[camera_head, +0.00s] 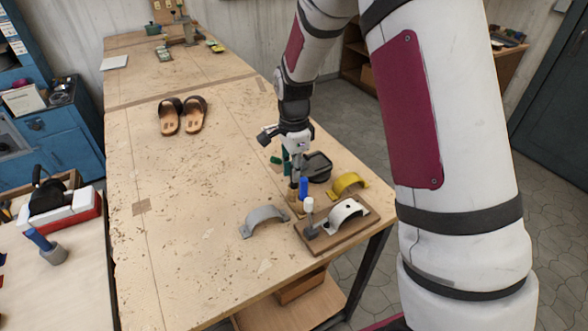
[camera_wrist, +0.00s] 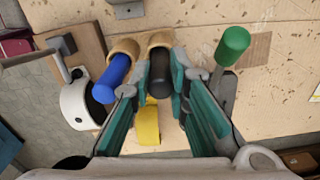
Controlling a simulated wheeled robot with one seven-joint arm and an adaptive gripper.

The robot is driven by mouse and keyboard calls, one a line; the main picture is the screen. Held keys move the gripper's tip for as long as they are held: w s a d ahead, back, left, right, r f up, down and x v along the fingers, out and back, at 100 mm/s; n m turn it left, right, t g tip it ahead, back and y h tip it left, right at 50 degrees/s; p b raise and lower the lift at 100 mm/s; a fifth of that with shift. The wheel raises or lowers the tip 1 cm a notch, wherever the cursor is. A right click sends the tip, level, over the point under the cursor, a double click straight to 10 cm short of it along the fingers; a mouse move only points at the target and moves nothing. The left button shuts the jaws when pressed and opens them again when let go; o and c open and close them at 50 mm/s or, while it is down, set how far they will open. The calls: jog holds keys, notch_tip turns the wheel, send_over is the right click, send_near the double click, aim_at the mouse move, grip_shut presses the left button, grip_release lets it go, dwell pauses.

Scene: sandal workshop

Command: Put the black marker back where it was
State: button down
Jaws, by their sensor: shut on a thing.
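My gripper (camera_wrist: 160,68) is shut on the black marker (camera_wrist: 159,88), which stands between its teal finger pads. The marker's far end is at a tan wooden cup (camera_wrist: 154,41); it looks inside the rim, but I cannot tell how deep. Beside it, the blue marker (camera_wrist: 114,74) stands in a second tan cup (camera_wrist: 123,48). In the head view my gripper (camera_head: 293,180) points down at the right part of the workbench, next to the upright blue marker (camera_head: 303,187). The arm partly hides the black marker there.
A green-topped tool (camera_wrist: 232,45) stands right of the fingers. Around the cups are a grey arch (camera_head: 263,219), a yellow arch (camera_head: 347,183), a white arch (camera_head: 346,213) on a wooden board and a black object (camera_head: 318,167). Sandals (camera_head: 183,115) lie farther back; the bench's left-middle is clear.

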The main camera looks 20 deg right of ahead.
jog(key=shift+f, duration=0.2)
jog(key=c, duration=1.8)
grip_release()
jog(key=shift+r, duration=0.1)
notch_tip(320, 180, up, 11)
jog(key=shift+r+b, duration=0.1)
jog(key=shift+b, duration=1)
jog(key=s+r+n+t, duration=0.3)
jog(key=s+r+n, duration=0.5)
jog(key=s+r, duration=0.25)
jog(key=s+n+t, duration=0.1)
jog(key=s+n, duration=0.2)
jog(key=s, duration=0.1)
jog(key=s+r+n, duration=0.1)
jog(key=s+n, duration=0.2)
jog(key=s, duration=0.1)
jog(key=s+n+t, duration=0.1)
jog(key=s+n, duration=0.2)
jog(key=s, duration=0.2)
jog(key=shift+s+r+n+t, duration=0.1)
jog(key=shift+r+n+t, duration=0.1)
jog(key=shift+n+t, duration=0.1)
